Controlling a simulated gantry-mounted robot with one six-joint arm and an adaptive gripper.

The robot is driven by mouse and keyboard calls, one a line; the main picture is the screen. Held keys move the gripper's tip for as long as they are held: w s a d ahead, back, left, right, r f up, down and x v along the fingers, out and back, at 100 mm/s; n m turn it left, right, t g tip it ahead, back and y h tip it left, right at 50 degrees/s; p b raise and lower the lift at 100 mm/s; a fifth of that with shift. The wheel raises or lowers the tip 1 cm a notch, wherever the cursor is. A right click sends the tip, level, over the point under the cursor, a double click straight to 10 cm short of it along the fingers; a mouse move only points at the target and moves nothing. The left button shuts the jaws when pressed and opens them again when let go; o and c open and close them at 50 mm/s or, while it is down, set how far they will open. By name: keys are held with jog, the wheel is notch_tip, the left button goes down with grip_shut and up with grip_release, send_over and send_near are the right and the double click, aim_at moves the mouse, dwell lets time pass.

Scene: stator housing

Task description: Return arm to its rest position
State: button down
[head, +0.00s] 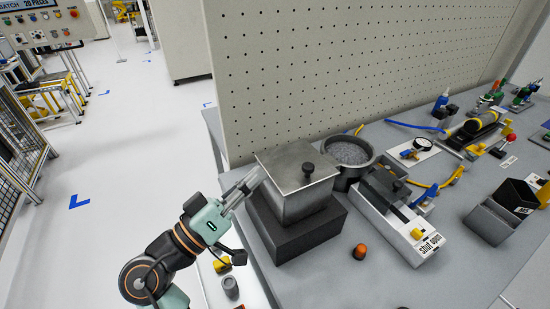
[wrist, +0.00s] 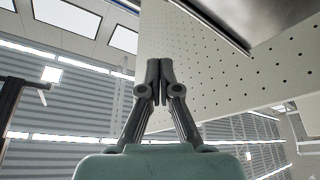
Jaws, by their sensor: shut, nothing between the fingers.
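My gripper (head: 253,179) is shut and empty in the head view, at the left upper edge of a square metal box with a lid. In the wrist view its two fingers (wrist: 160,68) are pressed together and point up, with nothing between them. The metal box (head: 300,203) has a flat lid (head: 297,170) with a black knob and stands on a dark block. I cannot tell whether the fingertips touch the box or only overlap it in the picture. A metal surface (wrist: 255,18) shows at the wrist view's upper right.
A dark block (head: 300,240) carries the box. A round dark pot (head: 348,155) stands behind it, and a white fixture marked shut and open (head: 400,215) to its right. A pegboard (head: 340,70) rises behind the bench. An orange-topped part (head: 360,251) stands in front. Open floor (head: 130,150) lies left.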

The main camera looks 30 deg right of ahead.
jog(key=shift+a+f, duration=0.1)
jog(key=shift+a, duration=0.15)
